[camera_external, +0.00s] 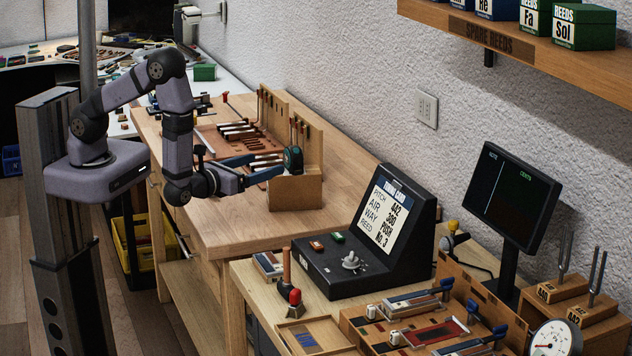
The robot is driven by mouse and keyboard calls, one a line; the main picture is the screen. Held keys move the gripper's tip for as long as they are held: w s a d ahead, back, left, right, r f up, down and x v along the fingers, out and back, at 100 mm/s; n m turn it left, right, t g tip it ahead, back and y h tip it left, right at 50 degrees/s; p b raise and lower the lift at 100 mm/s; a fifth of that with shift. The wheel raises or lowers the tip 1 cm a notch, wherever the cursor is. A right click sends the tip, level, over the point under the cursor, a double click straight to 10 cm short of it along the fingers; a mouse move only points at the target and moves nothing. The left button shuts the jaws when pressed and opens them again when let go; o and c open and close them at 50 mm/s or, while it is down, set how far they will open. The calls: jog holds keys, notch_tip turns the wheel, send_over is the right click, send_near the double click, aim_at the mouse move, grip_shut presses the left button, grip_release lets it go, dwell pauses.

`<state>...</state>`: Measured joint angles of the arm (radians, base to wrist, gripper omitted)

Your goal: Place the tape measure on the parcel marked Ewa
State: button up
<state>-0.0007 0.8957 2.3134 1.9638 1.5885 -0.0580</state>
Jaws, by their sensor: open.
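A tape measure (293,160), dark with a teal rim, is at the top of a plain tan box (294,192) at the near right corner of the long wooden bench. I cannot tell whether it rests on the box or on something just behind its edge. My gripper (268,167) reaches in from the left, low over the bench, with its blue fingers open and pointing at the tape measure. The fingertips are just left of the tape measure; whether they touch it is too small to tell. No parcel with the name Ewa is legible in this view.
A wooden tool rack (291,125) stands behind the box. Several handled tools (238,130) lie on the bench behind my gripper. A black console (372,240) with a label card stands on the nearer bench at right. The bench front left of the box is clear.

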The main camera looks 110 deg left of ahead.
jog(key=s+a+r+n+g, duration=0.2)
jog(key=s+n+g, duration=0.5)
jog(key=s, duration=0.2)
jog(key=s+d+f+n+g+h, duration=0.2)
jog(key=s+d+n+g+h, duration=0.2)
jog(key=s+d+n+h, duration=0.4)
jog(key=w+d+n+t+h, duration=0.1)
jog(key=d+n+t+h, duration=0.1)
jog(key=d, duration=0.6)
jog(key=w+d+n+t+h, duration=0.1)
jog(key=d+n+t+h, duration=0.1)
jog(key=d+n+h, duration=0.3)
jog(key=d+f+h, duration=0.1)
jog(key=d, duration=0.3)
jog(key=shift+w+d+n+h, duration=0.15)
jog(key=shift+w+n+h, duration=0.15)
